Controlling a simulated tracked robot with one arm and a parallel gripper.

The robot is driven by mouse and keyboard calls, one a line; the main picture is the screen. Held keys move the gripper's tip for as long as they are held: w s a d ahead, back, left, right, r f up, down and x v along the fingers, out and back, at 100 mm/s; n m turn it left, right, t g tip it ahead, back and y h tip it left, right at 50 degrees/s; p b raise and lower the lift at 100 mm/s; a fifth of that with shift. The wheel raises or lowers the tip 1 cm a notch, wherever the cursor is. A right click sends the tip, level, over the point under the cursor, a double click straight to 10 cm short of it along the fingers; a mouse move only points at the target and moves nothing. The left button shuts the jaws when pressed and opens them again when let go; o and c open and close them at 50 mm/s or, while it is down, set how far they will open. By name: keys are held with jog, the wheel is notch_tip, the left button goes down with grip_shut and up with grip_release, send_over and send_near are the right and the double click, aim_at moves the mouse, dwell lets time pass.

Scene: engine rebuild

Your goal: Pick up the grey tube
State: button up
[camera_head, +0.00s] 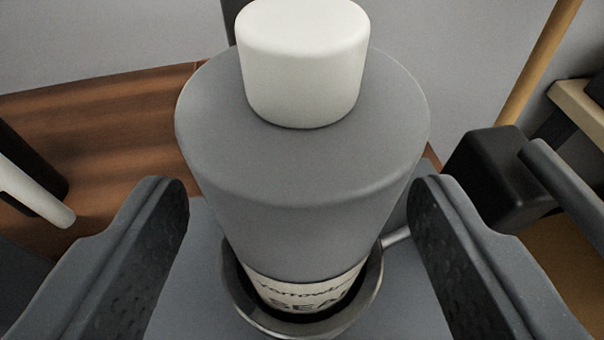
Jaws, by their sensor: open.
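The grey tube (300,180) stands in the middle of the view, with a white cap (303,65) on top and a pale label with dark lettering (305,291) near its lower end. Its lower end sits inside a round metal ring or cup (374,283). My gripper (300,205) is open, with one dark finger on each side of the tube. A gap shows between each finger and the tube. The tube's bottom is hidden inside the ring.
A brown wooden surface (100,125) lies behind on the left. A white rod-like thing (35,192) is at the left edge. A black block (497,180) with a grey bar stands close on the right. A wooden pole (538,62) and a light wooden edge (580,110) are at the upper right.

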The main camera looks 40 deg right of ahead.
jog(key=shift+x, duration=1.1)
jog(key=c, duration=1.2)
